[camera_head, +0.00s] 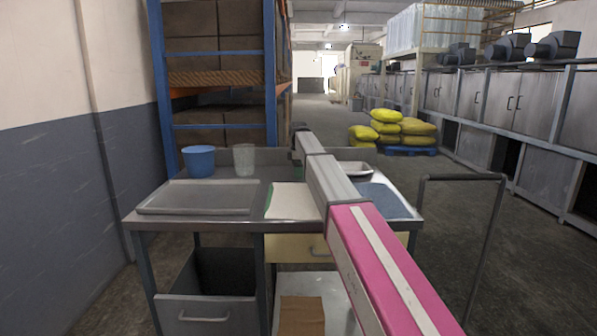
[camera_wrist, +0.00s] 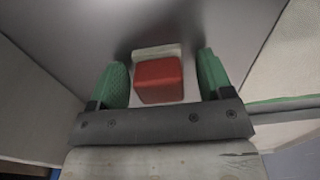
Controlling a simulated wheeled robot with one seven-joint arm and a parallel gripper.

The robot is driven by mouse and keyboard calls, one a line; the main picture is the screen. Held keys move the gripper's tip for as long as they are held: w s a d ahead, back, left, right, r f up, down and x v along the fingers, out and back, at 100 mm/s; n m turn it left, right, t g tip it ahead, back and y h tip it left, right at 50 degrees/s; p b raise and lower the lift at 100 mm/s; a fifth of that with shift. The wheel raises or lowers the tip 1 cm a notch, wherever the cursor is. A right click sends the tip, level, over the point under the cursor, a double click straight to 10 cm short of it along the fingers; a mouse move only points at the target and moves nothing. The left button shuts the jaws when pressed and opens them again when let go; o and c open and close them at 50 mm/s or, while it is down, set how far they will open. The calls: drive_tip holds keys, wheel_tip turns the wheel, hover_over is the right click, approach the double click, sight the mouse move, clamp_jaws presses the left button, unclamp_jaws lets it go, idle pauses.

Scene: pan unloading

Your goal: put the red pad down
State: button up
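In the wrist view, the red pad (camera_wrist: 158,80) is a small red block with a pale, whitish part (camera_wrist: 157,50) along its far side. It sits between the two green fingers of my gripper (camera_wrist: 162,75). The fingers are apart, with a clear gap between the pad and the right finger; the left finger is close to the pad. Grey metal lies behind the pad, and I cannot tell whether the pad touches it. In the head view, my arm reaches out over the table, and neither the fingers nor the red pad can be made out.
The metal table holds a grey tray (camera_head: 160,208), a blue bucket (camera_head: 199,162), a clear tumbler (camera_head: 244,160), a white board with a green edge (camera_head: 292,203) and a blue-grey mat (camera_head: 388,201). A shallow dish (camera_head: 358,170) is partly behind my arm. A rack (camera_head: 270,80) stands behind.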

wheel_tip(320, 180, up, 12)
drive_tip(key=shift+r, duration=0.15)
idle(0.7)
